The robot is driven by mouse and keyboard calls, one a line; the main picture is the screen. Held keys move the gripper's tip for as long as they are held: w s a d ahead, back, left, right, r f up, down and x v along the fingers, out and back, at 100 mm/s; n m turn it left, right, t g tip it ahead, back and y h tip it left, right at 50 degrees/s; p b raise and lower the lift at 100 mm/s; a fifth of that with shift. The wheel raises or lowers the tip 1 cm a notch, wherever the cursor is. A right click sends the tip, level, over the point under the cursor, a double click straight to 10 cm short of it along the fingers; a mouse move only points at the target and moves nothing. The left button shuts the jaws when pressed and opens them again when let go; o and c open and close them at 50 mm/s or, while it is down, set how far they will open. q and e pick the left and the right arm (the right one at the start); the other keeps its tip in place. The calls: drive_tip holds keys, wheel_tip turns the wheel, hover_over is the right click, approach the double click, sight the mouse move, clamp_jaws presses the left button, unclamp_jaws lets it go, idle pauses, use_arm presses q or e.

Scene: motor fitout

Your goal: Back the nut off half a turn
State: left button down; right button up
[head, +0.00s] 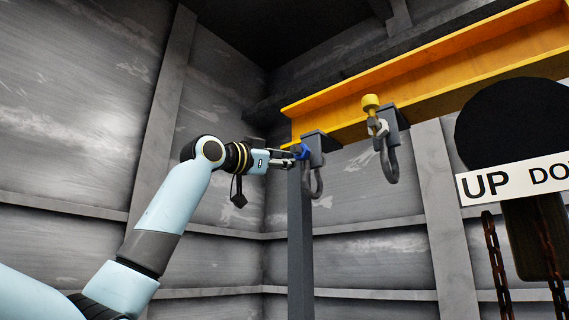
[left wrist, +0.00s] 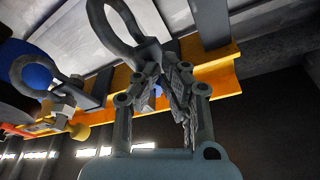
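A blue nut (head: 303,151) sits on the left side of a grey beam clamp (head: 314,142) with a hanging shackle (head: 313,183). The clamp grips the lower edge of the orange beam (head: 440,75). My left gripper (head: 291,157) reaches in from the left, its fingertips at the nut. In the left wrist view, a bit of the blue nut (left wrist: 157,90) shows between the fingers (left wrist: 168,82); most of it is hidden. I cannot tell whether the fingers press on it. My right gripper is not in view.
A second clamp (head: 390,128) with a yellow knob (head: 370,104) and a shackle hangs farther right on the beam. A white sign (head: 515,178) reading "UP" and rusty chains (head: 497,260) are at the right. A grey post (head: 300,240) stands below the nut's clamp.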

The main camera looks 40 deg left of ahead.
use_arm(q)
drive_tip(key=shift+s+d+f, duration=0.15)
drive_tip(key=shift+d+f, duration=0.3)
drive_tip(key=shift+f, duration=0.05)
drive_tip(key=shift+d, duration=0.3)
drive_tip(key=shift+s+d, duration=0.1)
drive_tip(key=shift+d, duration=0.05)
idle(0.6)
drive_tip(key=shift+f, duration=0.1)
drive_tip(key=s+b, duration=0.2)
drive_tip(key=s, duration=0.1)
drive_tip(key=s+b, duration=0.1)
drive_tip(key=s, duration=0.1)
drive_tip(key=shift+s+d+f, duration=0.15)
drive_tip(key=shift+s+f, duration=0.1)
drive_tip(key=shift+f, duration=0.1)
drive_tip(key=shift+s, duration=0.1)
